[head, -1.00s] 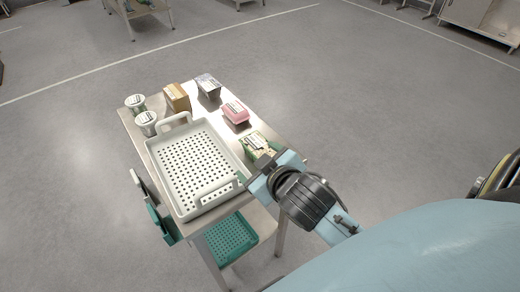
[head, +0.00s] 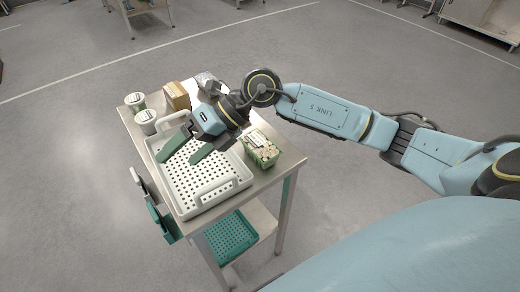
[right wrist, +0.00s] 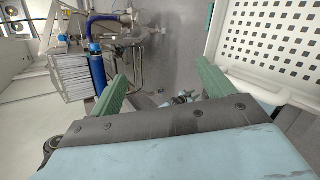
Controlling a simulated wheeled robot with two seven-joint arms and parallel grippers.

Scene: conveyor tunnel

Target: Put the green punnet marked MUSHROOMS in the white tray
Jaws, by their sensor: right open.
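The green punnet (head: 262,150) stands on the table just right of the tray, with pale contents and a label too small to read. The white tray (head: 207,196) has a perforated floor and shows nothing in it; part is hidden by my gripper. The tray also shows at the upper right of the right wrist view (right wrist: 231,63). My right gripper (head: 178,159) is open and empty over the tray's far part, left of the punnet and apart from it. Its spread green fingers also show in the right wrist view (right wrist: 161,72). My left gripper is not in view.
Two white tubs (head: 146,121) and a brown box (head: 177,96) stand behind the tray. A dark pack (head: 207,82) stands at the far edge, partly hidden by my arm. A green crate (head: 231,237) sits on the lower shelf. The table's near right corner is clear.

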